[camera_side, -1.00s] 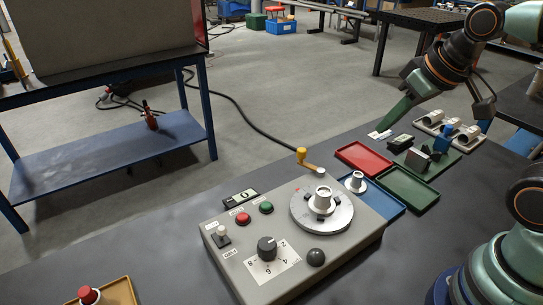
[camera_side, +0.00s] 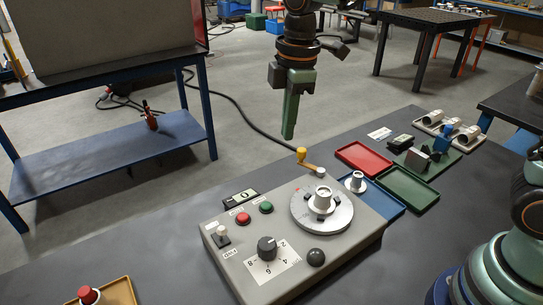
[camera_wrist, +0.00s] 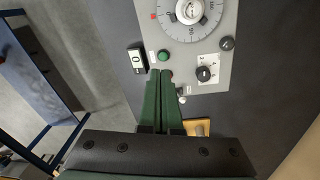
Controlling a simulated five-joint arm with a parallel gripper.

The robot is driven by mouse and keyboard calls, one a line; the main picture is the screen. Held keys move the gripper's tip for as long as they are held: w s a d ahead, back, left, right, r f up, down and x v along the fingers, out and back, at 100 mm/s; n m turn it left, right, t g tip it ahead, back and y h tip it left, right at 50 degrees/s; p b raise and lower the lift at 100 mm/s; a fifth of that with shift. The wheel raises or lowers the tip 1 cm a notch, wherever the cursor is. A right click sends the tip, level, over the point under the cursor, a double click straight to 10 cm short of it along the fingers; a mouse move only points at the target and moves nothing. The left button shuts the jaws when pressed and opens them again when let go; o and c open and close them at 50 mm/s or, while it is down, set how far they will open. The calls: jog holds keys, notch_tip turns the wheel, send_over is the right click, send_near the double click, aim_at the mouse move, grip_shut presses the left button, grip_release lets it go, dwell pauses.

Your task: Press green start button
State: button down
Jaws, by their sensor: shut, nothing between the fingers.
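The green start button (camera_side: 266,207) is on the top face of the grey control box (camera_side: 345,252), just right of the red button (camera_side: 243,218). In the wrist view the green button (camera_wrist: 163,55) shows just beyond my fingertips, and the red button is mostly hidden behind them. My gripper (camera_side: 288,137) is shut and empty, pointing down. In the side view it hangs above and behind the box, apart from it. In the wrist view its green fingers (camera_wrist: 160,72) lie together.
Red (camera_side: 364,157) and green trays (camera_side: 408,188) stand to the right.

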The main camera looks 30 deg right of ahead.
aim_at(268, 205)
jog(key=a+f+n, duration=0.1)
jog(key=w+a+f+n, duration=0.1)
jog(key=a+n+g, duration=0.1)
jog(key=a, duration=0.1)
jog(key=shift+w+f, duration=0.2)
jog(key=shift+f, duration=0.2)
notch_tip(268, 205, down, 14)
jog(key=shift+f, duration=0.1)
dwell(0.4)
jog(key=shift+s+f, duration=0.1)
jog(key=shift+f, duration=1)
notch_tip(268, 205, up, 15)
jog(key=shift+w+a, duration=0.15)
jog(key=shift+w, duration=0.2)
